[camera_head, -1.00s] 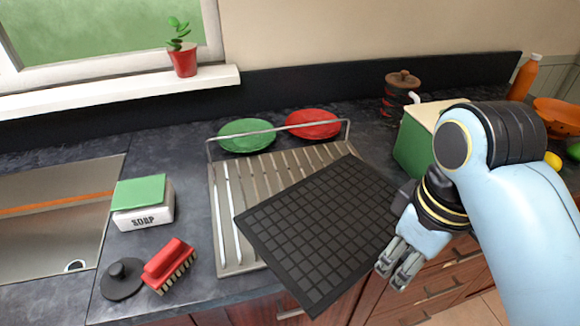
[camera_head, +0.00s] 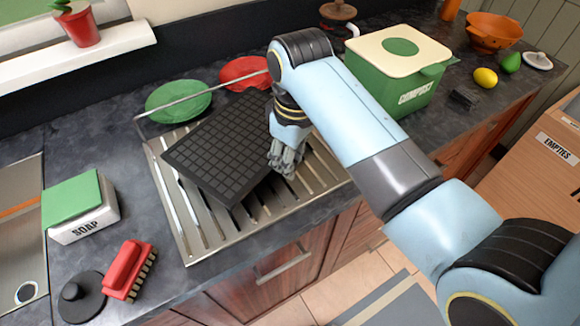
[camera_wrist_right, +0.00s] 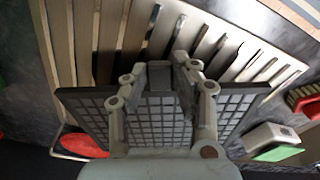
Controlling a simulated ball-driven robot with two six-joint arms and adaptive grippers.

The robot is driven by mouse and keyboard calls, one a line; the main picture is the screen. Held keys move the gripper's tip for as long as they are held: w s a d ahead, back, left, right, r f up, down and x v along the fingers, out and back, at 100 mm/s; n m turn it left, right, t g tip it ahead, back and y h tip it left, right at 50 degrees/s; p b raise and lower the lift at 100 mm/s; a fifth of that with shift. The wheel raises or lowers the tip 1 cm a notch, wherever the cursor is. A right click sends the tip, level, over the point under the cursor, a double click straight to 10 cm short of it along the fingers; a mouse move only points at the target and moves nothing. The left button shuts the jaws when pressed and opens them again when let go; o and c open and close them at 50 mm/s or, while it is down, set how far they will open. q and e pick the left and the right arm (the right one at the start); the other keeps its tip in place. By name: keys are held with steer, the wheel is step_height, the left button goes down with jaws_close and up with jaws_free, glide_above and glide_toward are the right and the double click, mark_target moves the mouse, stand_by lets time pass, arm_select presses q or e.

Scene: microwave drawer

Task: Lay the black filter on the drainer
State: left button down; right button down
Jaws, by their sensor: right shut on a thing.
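The black filter (camera_head: 222,145) is a flat square with a grid pattern. In the head view it lies over the left and middle part of the metal drainer (camera_head: 190,240), tilted a little, its near corner over the slats. I cannot tell whether it touches them. My right gripper (camera_head: 286,165) is shut on the filter's right edge. In the right wrist view, the right gripper's fingers (camera_wrist_right: 172,85) close over the filter (camera_wrist_right: 160,125), with the drainer slats (camera_wrist_right: 120,35) beyond. My left gripper is not in view.
A green plate (camera_head: 178,100) and a red plate (camera_head: 243,72) stand behind the drainer. The soap box (camera_head: 85,215), red brush (camera_head: 128,270) and black plug (camera_head: 80,297) are at left. A green compost bin (camera_head: 400,75) stands at right. The drainer's right slats are bare.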

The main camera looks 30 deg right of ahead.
step_height(320, 180, down, 3)
steer(key=shift+f+p, duration=0.2)
steer(key=shift+p, duration=0.1)
steer(key=shift+f, duration=0.25)
steer(key=c, duration=1)
jaws_free()
steer(key=shift+f, duration=0.15)
steer(key=shift+c, duration=0.2)
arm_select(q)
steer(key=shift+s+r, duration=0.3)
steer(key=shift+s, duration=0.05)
arm_select(e)
steer(key=r, duration=0.4)
steer(key=r+b, duration=0.1)
steer(key=r, duration=0.7)
steer(key=shift+s+d+r, duration=0.15)
steer(key=shift+s, duration=0.25)
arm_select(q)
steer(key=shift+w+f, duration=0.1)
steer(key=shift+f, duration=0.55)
